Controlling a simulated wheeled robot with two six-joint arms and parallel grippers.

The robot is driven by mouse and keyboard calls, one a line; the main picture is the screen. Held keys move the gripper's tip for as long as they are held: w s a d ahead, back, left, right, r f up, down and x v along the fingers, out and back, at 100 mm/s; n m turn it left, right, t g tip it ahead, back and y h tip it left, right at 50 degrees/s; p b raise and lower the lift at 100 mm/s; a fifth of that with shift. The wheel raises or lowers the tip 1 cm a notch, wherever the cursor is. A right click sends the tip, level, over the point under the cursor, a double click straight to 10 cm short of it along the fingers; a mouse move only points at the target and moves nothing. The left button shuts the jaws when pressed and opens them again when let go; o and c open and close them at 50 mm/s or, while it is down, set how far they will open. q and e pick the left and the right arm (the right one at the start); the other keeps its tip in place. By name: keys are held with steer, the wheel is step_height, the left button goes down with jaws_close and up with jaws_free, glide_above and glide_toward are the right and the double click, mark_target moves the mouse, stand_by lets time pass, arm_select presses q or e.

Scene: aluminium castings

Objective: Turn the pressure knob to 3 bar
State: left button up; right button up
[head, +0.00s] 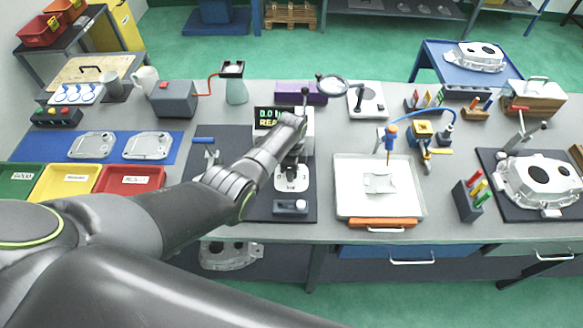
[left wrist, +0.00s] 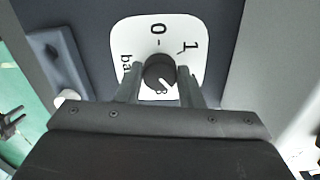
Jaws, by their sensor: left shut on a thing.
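The black pressure knob (left wrist: 158,70) sits in the middle of a white dial plate (left wrist: 135,30) in the left wrist view. The marks 0, 1 and part of "bar" are readable; other marks are hidden or unclear, and I cannot tell where the knob points. My left gripper (left wrist: 157,84) is shut on the knob, one finger on each side. In the head view my left gripper (head: 291,164) reaches down over the white dial plate (head: 292,183), hiding the knob. My right gripper is not in view.
A small grey block (head: 290,207) with a light button lies in front of the dial. A white tray (head: 345,205) stands to the right, and a blue-handled clamp (head: 204,141) to the left. A red bin (head: 130,180) is further left.

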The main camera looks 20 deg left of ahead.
arm_select(q)
steer(key=m, duration=0.4)
steer(key=shift+w, duration=0.1)
steer(key=shift+m+p, duration=0.35)
steer(key=shift+m, duration=1.25)
steer(key=o, duration=1)
steer(key=shift+r, duration=1.15)
step_height(320, 180, up, 15)
steer(key=b, duration=0.2)
